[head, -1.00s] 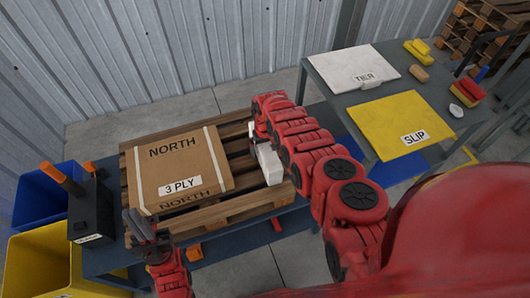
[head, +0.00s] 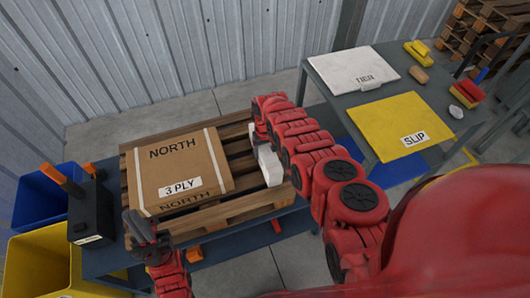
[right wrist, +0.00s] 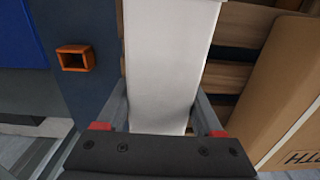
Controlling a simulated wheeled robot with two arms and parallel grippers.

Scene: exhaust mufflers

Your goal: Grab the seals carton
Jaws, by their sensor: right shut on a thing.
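A plain white carton (head: 270,166) stands at the right side of the wooden pallet (head: 240,205), beside the big brown box; no label can be read on it, so I cannot confirm it is the seals carton. My right gripper (right wrist: 160,112) is shut on the white carton (right wrist: 168,60), one finger on each side, in the right wrist view. Whether the carton rests on the pallet or hangs just above it I cannot tell. My left gripper (head: 146,232) is at the pallet's front left corner, apart from the carton; its jaw opening is unclear.
The brown box (head: 205,160), marked NORTH and 3 PLY, fills the pallet's left part. A grey table (head: 330,95) at right bears a white TIER sheet (head: 350,68) and a yellow SLIP sheet (head: 395,118). A blue bin (head: 40,205) and a yellow bin (head: 40,255) stand at left.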

